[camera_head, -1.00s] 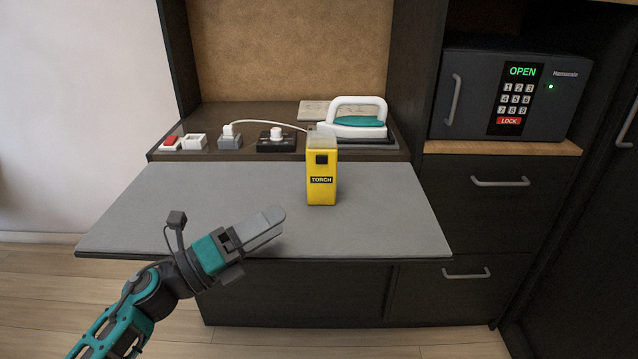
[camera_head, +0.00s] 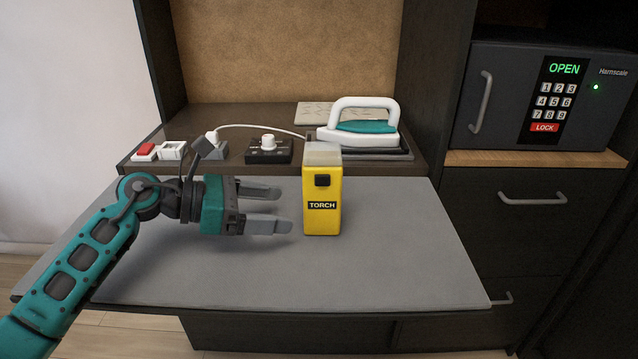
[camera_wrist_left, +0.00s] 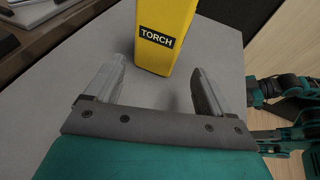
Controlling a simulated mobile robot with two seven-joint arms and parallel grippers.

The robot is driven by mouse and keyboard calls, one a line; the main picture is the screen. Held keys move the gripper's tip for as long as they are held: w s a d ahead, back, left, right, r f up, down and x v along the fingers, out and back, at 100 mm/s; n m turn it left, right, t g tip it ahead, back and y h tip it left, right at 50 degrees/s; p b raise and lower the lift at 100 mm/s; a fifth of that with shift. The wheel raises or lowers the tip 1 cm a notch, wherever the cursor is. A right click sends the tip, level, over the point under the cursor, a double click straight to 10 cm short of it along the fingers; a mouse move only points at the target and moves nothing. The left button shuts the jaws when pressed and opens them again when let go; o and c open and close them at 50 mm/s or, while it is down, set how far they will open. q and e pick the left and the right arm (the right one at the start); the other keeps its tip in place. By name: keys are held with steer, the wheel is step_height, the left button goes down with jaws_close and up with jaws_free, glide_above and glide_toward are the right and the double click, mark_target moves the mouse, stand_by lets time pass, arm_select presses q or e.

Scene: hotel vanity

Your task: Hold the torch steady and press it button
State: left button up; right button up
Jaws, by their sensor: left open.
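The yellow torch (camera_head: 322,222) stands upright on the grey board. It has a pale translucent top, a black button (camera_head: 322,180) on its front face and a TORCH label below that. My left gripper (camera_head: 284,210) is open and empty, just left of the torch, with its fingers pointing at it. In the left wrist view the lower part of the torch (camera_wrist_left: 163,27) stands ahead of and between the open fingers, apart from them; its top is cut off. My right gripper is not in the head view; teal and black arm parts at the right of the wrist view do not clearly show it.
Behind the board (camera_head: 400,270), a dark shelf holds an iron (camera_head: 362,127), a black box with a white knob (camera_head: 269,149), a red switch (camera_head: 145,151) and sockets with a white cable. A safe (camera_head: 500,95) reading OPEN stands right. The board's right and front are clear.

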mark_target(316, 210)
arm_select(q)
steer(key=b+x, duration=0.1)
steer(key=x, duration=0.7)
steer(key=shift+w+d+f+b, duration=0.1)
steer(key=shift+d+b, duration=0.05)
steer(key=shift+b, duration=0.2)
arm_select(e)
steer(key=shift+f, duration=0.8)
arm_select(q)
steer(key=c, duration=0.5)
steer(key=shift+c, duration=0.4)
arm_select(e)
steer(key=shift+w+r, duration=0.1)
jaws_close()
